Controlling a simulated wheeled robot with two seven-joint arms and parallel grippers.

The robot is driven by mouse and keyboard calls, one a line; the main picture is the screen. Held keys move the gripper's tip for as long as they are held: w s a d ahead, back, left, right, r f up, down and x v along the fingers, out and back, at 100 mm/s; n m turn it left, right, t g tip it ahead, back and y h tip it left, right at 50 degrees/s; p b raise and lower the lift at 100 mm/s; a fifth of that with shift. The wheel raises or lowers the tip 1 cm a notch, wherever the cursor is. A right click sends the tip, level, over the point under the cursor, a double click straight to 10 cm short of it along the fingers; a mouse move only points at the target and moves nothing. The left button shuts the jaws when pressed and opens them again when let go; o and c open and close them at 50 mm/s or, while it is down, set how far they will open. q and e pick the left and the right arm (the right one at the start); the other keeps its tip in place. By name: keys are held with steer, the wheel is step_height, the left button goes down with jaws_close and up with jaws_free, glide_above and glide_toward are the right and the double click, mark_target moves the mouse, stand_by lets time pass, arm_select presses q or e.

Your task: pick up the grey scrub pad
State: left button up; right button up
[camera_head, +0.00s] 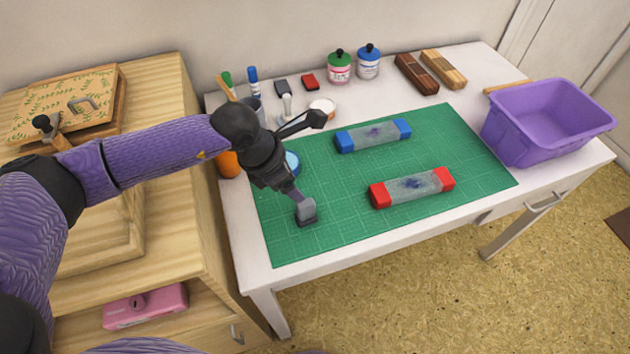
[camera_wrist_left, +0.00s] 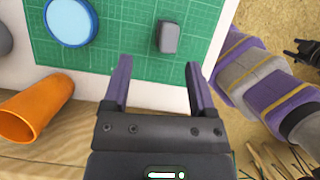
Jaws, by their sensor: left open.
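The grey scrub pad (camera_head: 306,209) is a small grey block on the near left part of the green cutting mat (camera_head: 345,230). In the left wrist view, the scrub pad (camera_wrist_left: 168,38) lies ahead of my left gripper (camera_wrist_left: 155,62), slightly right of the middle between its fingertips. The left gripper (camera_head: 297,194) is open and empty, and shows close to the pad in the head view. The wrist view shows a gap between fingertips and pad. A dark pronged shape at the wrist view's right edge looks like my right gripper (camera_wrist_left: 303,50); its jaws are unclear.
A round blue-rimmed pad (camera_wrist_left: 70,20) is beside the grey pad, with an orange cup (camera_wrist_left: 35,108) nearer. A blue-ended block (camera_head: 373,135) and a red-ended block (camera_head: 412,187) lie on the mat. A purple bin (camera_head: 525,130) stands right. The mat's front is clear.

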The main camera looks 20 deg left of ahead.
mark_target(305, 203)
arm_select(q)
steer(key=b+x, duration=0.1)
steer(key=x, duration=0.2)
steer(key=s+b+x, duration=0.1)
steer(key=x, duration=0.2)
steer(key=b+x, duration=0.1)
steer(key=x, duration=0.2)
steer(key=shift+s+d+f+b, duration=0.2)
steer(key=shift+f+b, duration=0.05)
steer(key=shift+b, duration=0.05)
steer(key=shift+w+f, duration=0.1)
arm_select(e)
steer(key=shift+g, duration=0.4)
steer(key=s+d+f, duration=0.2)
steer(key=s+f, duration=0.1)
steer(key=shift+s+d+f, duration=0.15)
steer(key=shift+s+f, duration=0.05)
steer(key=shift+f, duration=0.05)
arm_select(q)
steer(key=shift+c, duration=0.2)
steer(key=c, duration=0.9)
jaws_close()
arm_select(e)
steer(key=shift+w, duration=0.4)
